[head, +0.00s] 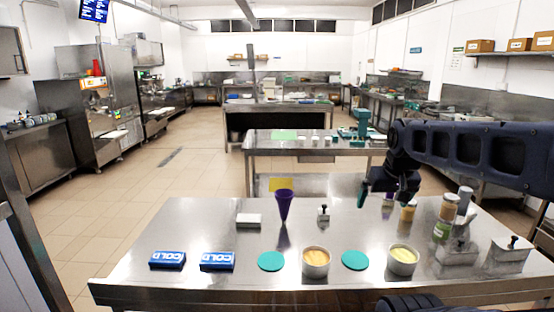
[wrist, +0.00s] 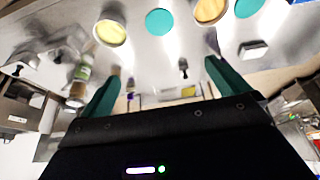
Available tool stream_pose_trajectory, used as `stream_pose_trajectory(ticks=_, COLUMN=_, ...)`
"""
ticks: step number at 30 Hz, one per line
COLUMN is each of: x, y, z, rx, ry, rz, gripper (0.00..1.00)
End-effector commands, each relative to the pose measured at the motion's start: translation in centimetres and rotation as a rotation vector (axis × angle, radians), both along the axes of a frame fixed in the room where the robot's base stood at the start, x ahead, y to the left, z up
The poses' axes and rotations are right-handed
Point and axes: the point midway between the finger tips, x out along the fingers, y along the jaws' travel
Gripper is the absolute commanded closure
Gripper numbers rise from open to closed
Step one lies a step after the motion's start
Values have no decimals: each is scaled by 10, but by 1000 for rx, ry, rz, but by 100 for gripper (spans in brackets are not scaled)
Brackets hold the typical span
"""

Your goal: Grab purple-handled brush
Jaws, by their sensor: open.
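My gripper (head: 384,194) is open and empty above the right part of the steel table, near its far edge. Its two teal fingers are spread in the wrist view (wrist: 162,72). A small purple item (head: 388,200), possibly the purple-handled brush, shows just below my gripper, beside a tan-filled jar (head: 408,211). It seems to show between the fingers in the wrist view (wrist: 130,86), small and blurred; its bristles cannot be made out. A purple cone-shaped thing (head: 284,204) stands left of my gripper.
The steel table (head: 215,285) also holds two blue cold packs (head: 167,260), two teal discs (head: 271,261), two filled cups (head: 316,263), a white block (head: 249,220) and a black-knobbed piece (head: 323,213). Jars (head: 449,208) and metal containers (head: 508,254) crowd the right side.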

Motion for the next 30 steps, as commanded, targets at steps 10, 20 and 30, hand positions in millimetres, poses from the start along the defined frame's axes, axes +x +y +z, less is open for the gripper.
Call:
stream_pose_trajectory(ticks=10, x=0, y=0, z=0, rx=0, ry=0, rz=-1, gripper=37)
stream_pose_trajectory(ticks=20, x=0, y=0, z=0, rx=0, ry=0, rz=-1, gripper=53)
stream_pose_trajectory(ticks=30, x=47, y=-11, z=22, rx=42, ry=37, rz=-158, gripper=53)
